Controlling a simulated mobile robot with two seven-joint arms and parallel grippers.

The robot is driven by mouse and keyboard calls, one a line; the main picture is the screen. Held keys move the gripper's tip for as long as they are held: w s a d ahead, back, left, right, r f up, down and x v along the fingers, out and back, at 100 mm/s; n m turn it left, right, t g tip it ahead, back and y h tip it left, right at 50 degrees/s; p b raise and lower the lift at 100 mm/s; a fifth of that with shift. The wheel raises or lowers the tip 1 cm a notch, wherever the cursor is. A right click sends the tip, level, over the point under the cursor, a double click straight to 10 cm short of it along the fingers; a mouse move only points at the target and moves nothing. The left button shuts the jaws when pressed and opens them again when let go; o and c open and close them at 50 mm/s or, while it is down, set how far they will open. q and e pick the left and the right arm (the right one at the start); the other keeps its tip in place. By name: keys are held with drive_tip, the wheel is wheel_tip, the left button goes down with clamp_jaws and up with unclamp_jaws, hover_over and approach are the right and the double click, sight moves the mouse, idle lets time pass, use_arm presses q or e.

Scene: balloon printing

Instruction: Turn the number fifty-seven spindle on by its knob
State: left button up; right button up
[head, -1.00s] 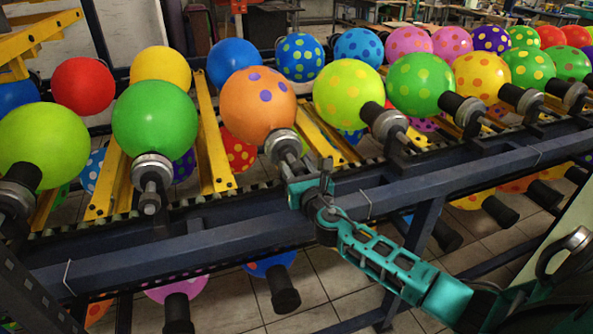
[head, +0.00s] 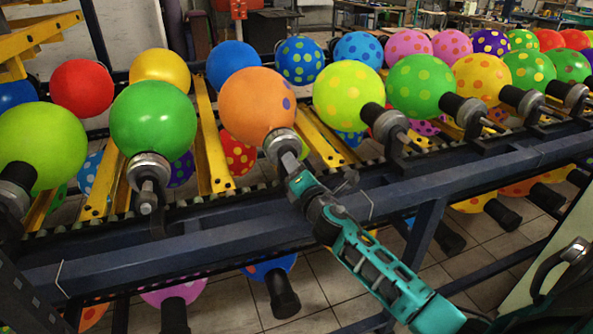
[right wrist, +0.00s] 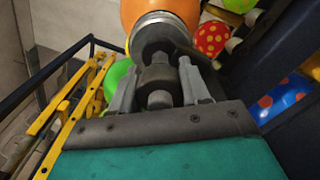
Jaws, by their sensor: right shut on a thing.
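The spindle (head: 280,142) under the orange balloon (head: 258,104) has a metal collar and a dark shaft pointing toward me. My right gripper (head: 291,166) reaches its near end from the lower right. In the right wrist view the two grey fingers (right wrist: 157,88) are shut on the knob (right wrist: 159,98), one on each side, below the collar (right wrist: 162,22). The fingers partly hide the knob. I can read no number on the spindle.
The green balloon's spindle (head: 149,170) is to the left, and the dotted lime balloon's spindle (head: 389,126) is to the right. A dark blue rail (head: 180,245) runs below my right gripper. More balloons hang beneath it.

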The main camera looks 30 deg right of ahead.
drive_tip(key=shift+m, duration=2.2)
drive_tip(key=o, duration=1)
drive_tip(key=shift+o, duration=0.2)
drive_tip(key=shift+s, duration=0.1)
drive_tip(key=v, duration=1.2)
drive_tip(key=shift+s, duration=0.4)
drive_tip(key=shift+f, duration=0.1)
